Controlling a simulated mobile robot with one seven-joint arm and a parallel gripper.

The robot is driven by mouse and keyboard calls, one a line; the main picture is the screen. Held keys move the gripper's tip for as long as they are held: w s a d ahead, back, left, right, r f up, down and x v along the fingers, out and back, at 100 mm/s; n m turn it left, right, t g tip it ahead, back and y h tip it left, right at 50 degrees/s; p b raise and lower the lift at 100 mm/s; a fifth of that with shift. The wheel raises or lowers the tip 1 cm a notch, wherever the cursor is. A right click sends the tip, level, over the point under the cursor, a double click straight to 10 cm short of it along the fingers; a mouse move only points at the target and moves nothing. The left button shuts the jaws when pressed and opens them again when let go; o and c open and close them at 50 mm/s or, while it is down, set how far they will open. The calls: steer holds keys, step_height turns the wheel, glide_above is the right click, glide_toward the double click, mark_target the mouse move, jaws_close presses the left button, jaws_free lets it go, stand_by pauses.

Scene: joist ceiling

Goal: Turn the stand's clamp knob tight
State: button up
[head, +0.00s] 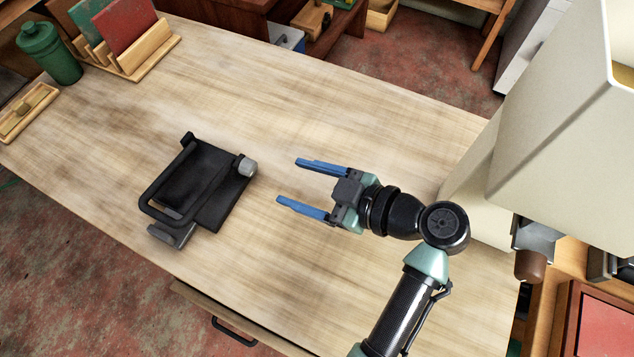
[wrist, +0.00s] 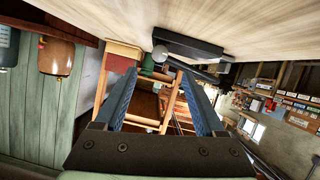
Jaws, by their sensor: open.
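A black stand (head: 205,185) with a tubular frame lies on the wooden table, left of my gripper in the head view. Its grey clamp knob (head: 247,167) sticks out at its upper right side, facing my gripper. My gripper (head: 287,181) has two blue fingers, open and empty, pointing left toward the stand with a gap between the fingertips and the knob. In the wrist view, the stand (wrist: 190,44) and its round knob (wrist: 160,53) show near the top, beyond the open fingers (wrist: 163,82). How tight the knob is cannot be seen.
The wooden table (head: 330,110) is clear around the stand and gripper. A green bottle (head: 50,52), a wooden rack (head: 150,52) with red and green panels and a small wooden tray (head: 27,112) stand at the far left. A large pale box-like body (head: 560,110) rises at the right.

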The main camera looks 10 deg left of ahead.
steer(key=shift+v, duration=1.6)
